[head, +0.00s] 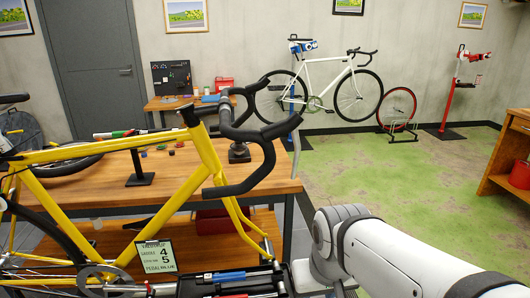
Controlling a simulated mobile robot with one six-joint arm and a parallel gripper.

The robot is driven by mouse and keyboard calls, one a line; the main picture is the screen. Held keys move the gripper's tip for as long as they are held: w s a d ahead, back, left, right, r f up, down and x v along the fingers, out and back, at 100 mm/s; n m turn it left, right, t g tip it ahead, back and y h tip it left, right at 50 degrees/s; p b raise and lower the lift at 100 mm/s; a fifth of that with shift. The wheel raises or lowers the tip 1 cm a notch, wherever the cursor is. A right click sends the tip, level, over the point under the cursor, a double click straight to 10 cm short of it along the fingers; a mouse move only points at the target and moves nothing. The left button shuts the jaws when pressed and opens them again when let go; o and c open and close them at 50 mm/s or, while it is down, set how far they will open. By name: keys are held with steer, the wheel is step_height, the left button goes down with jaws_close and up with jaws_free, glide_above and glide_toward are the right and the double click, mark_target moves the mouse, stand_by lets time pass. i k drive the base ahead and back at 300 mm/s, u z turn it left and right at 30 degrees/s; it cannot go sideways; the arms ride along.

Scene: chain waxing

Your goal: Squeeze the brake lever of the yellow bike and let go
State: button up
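The yellow bike (185,200) stands at the left in the head view, its frame in front of the wooden workbench. Its black drop handlebar (268,165) curves out to the right above the bench. A second black hood (257,86) shows on the far side. My white arm is at the lower right, to the right of the handlebar and apart from it. My gripper is not visible.
The wooden workbench (110,185) lies behind the bike. A tool tray (235,285) and a sign (156,256) are near the lower frame. A white bike (325,85) on a stand is at the back. The green floor (400,165) to the right is open.

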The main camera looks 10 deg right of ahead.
mark_target(296, 135)
steer(key=z, duration=2.1)
steer(key=i, duration=0.6)
steer(key=u, duration=1.65)
